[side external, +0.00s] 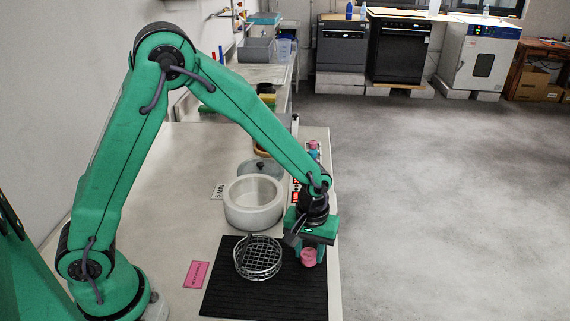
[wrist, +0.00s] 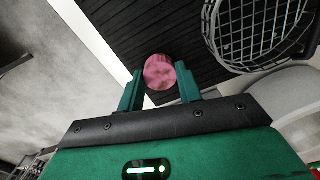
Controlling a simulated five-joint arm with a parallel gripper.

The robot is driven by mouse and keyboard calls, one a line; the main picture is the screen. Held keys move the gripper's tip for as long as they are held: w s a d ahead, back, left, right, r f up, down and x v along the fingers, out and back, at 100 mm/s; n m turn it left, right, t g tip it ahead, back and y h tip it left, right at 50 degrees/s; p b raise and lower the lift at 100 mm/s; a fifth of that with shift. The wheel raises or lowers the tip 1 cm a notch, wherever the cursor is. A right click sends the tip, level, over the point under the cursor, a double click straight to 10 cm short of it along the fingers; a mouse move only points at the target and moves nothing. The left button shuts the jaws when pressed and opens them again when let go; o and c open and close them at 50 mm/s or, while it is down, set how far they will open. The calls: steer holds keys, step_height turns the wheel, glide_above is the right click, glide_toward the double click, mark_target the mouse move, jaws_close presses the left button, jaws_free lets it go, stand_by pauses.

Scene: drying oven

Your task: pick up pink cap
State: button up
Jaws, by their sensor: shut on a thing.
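The pink cap (side external: 309,257) is a small round piece over the right part of the black ribbed mat (side external: 240,295). In the wrist view the pink cap (wrist: 160,72) shows as a mottled round disc between the fingertips. My gripper (side external: 308,255) points down, and its green fingers are shut on the cap. The same gripper (wrist: 159,88) shows in the wrist view with one finger on each side of the cap. I cannot tell whether the cap touches the mat.
A wire basket (side external: 258,258) stands on the mat left of my gripper. A round white pot (side external: 253,203) stands behind it, with a lid (side external: 262,168) further back. A pink label (side external: 196,274) lies left of the mat. The table's right edge is close to my gripper.

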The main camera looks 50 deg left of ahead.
mark_target(310, 253)
steer(key=shift+r, duration=0.7)
step_height(310, 253, up, 2)
steer(key=shift+r, duration=0.2)
steer(key=s+d+r, duration=0.6)
steer(key=s+d, duration=0.1)
steer(key=s, duration=0.1)
steer(key=shift+s+d+r, duration=0.3)
steer(key=shift+s+r, duration=0.1)
steer(key=s+a+n, duration=0.5)
steer(key=s+n, duration=0.2)
steer(key=n, duration=0.6)
steer(key=shift+a+r+n, duration=0.25)
steer(key=shift+r+n, duration=0.05)
steer(key=shift+r, duration=0.15)
steer(key=shift+s, duration=0.1)
